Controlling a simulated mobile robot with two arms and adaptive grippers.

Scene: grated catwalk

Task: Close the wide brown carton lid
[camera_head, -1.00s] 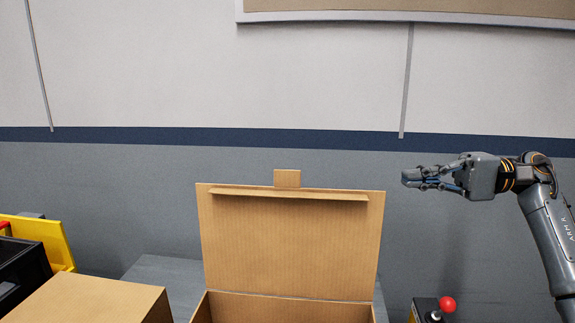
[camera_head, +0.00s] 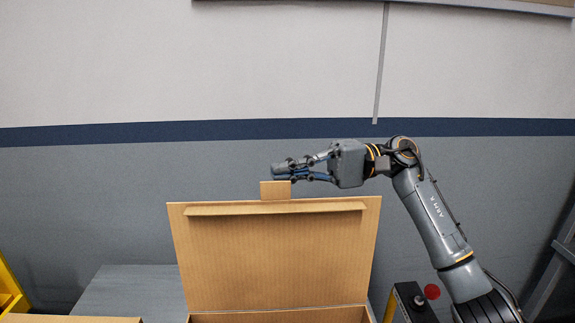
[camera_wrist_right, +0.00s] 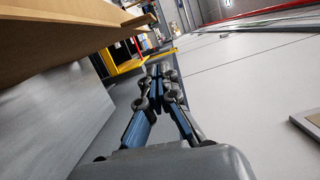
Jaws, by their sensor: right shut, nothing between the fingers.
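The wide brown carton (camera_head: 285,317) stands at the bottom middle of the head view. Its lid (camera_head: 275,255) is open and stands roughly upright, with a folded flange along its top and a small tab (camera_head: 275,190) above it. My right gripper (camera_head: 280,172) is shut and empty, its fingertips level with the tab and just above the lid's top edge. I cannot tell whether it touches the tab. In the right wrist view the closed fingers (camera_wrist_right: 160,72) point ahead, with the brown lid (camera_wrist_right: 70,30) at upper left. My left gripper is not in view.
A grey surface (camera_head: 130,292) lies left of the carton. A yellow thing (camera_head: 10,285) is at the far left, and part of another brown box (camera_head: 70,320) shows at the bottom left. A red knob (camera_head: 432,291) stands right of the carton. The wall (camera_head: 110,190) is behind.

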